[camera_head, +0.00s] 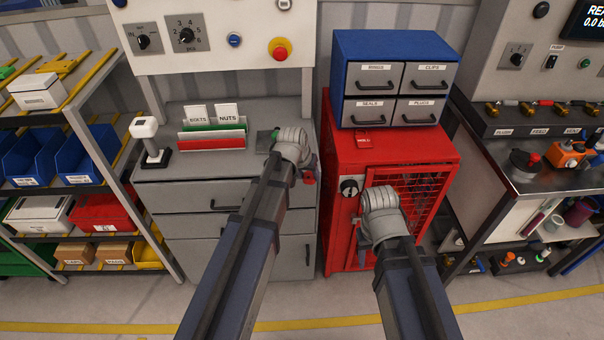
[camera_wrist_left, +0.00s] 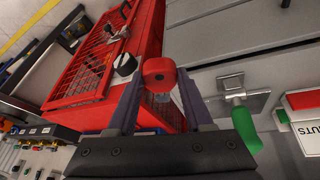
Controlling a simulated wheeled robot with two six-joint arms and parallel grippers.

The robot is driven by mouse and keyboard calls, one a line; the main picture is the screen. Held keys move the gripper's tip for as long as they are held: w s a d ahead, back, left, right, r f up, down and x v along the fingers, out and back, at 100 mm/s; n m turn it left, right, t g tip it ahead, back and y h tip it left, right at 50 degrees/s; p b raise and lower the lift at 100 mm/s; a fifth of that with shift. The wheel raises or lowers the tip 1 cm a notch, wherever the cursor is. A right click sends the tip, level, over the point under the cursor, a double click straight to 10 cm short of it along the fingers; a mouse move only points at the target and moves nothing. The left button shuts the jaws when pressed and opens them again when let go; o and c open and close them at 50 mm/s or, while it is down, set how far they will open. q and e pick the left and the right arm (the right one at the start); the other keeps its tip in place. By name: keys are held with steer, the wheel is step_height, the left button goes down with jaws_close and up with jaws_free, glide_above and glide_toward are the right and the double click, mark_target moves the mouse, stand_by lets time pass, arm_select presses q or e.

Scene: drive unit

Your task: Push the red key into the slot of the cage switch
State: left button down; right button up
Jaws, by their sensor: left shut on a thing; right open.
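The red key (camera_head: 310,178) is between the fingers of my left gripper (camera_head: 306,167), left of the red cage. In the left wrist view the fingers of my left gripper (camera_wrist_left: 160,92) are shut on the red key (camera_wrist_left: 159,74), its rounded red head facing the camera.
The red cage (camera_head: 334,150) with a mesh door (camera_head: 425,190) carries a blue drawer box (camera_head: 390,45). A grey drawer cabinet (camera_head: 190,195) stands close on its left. A green handle (camera_wrist_left: 246,128) is right of my left fingers in the left wrist view.

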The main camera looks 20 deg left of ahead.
arm_select(q)
steer(key=s+d+f+n+t+h+b, duration=0.1)
steer(key=d+f+n+t+h+b, duration=0.2)
steer(key=b, duration=1.5)
steer(key=s+d+f+n+t+h+b, duration=0.2)
steer(key=d+f+h+b, duration=0.7)
steer(key=b, duration=1)
steer(key=d+f+n+t, duration=0.2)
steer(key=d+f+n, duration=0.1)
steer(key=d+f, duration=0.1)
steer(key=shift+s+f, duration=0.3)
steer(key=shift+f, duration=0.55)
steer(key=shift+w, duration=0.15)
steer(key=w+a, duration=0.2)
steer(key=w, duration=0.4)
steer(key=shift+h, duration=0.3)
steer(key=shift+w+a, duration=0.2)
steer(key=shift+w, duration=0.45)
steer(key=shift+w+a, duration=0.2)
steer(key=shift+w, duration=0.45)
